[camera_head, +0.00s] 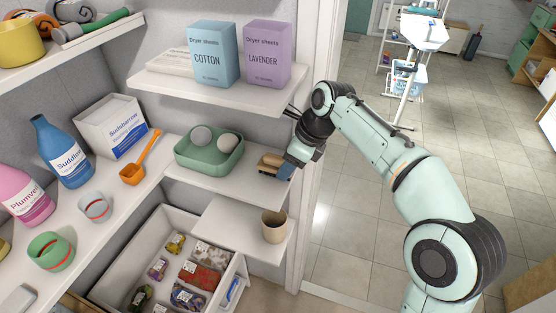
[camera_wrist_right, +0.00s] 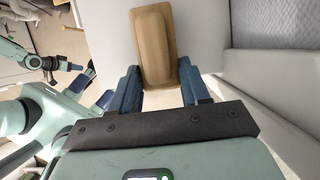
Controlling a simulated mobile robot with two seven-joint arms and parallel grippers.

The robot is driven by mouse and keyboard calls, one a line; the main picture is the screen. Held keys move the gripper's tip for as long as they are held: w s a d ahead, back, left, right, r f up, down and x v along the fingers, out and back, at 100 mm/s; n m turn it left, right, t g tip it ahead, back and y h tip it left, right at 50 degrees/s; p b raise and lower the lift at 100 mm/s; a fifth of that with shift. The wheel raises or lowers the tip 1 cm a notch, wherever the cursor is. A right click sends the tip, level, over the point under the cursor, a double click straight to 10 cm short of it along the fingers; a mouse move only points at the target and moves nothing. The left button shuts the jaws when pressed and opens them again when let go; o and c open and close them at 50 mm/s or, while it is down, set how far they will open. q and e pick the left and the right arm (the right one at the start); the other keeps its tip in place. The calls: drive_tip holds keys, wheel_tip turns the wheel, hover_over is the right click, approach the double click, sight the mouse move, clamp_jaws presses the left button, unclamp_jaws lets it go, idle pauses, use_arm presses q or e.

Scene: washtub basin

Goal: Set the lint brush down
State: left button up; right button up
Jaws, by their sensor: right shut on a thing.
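The lint brush (camera_head: 269,161) has a tan wooden back and shows a dark strip underneath in the head view. It is at the right end of the middle shelf (camera_head: 236,185), beside the green tray; I cannot tell whether it touches the shelf. My right gripper (camera_head: 284,168) is shut on its near end. In the right wrist view the brush (camera_wrist_right: 153,45) lies between the two blue fingers, extending beyond them. Part of my left arm shows at the left of that view, with blue finger-like parts (camera_wrist_right: 93,88), its jaw state unclear.
A green tray (camera_head: 209,160) with two round balls stands left of the brush. A tan cup (camera_head: 274,227) stands on the lower shelf. Dryer sheet boxes (camera_head: 213,54) stand on the shelf above. An open drawer (camera_head: 150,248) with several packets is below. The shelf in front of the tray is clear.

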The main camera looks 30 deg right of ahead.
sight(280, 157)
drive_tip(key=shift+w+a+f, duration=0.2)
drive_tip(key=shift+w+a, duration=0.25)
drive_tip(key=shift+w, duration=0.15)
drive_tip(key=shift+w+a+f, duration=0.15)
drive_tip(key=shift+w+a, duration=0.3)
drive_tip(key=shift+w, duration=0.15)
drive_tip(key=shift+s+r, duration=0.1)
drive_tip(key=o, duration=0.7)
drive_tip(key=shift+f, duration=0.2)
drive_tip(key=shift+c, duration=0.2)
drive_tip(key=o, duration=0.4)
drive_tip(key=shift+o, duration=0.2)
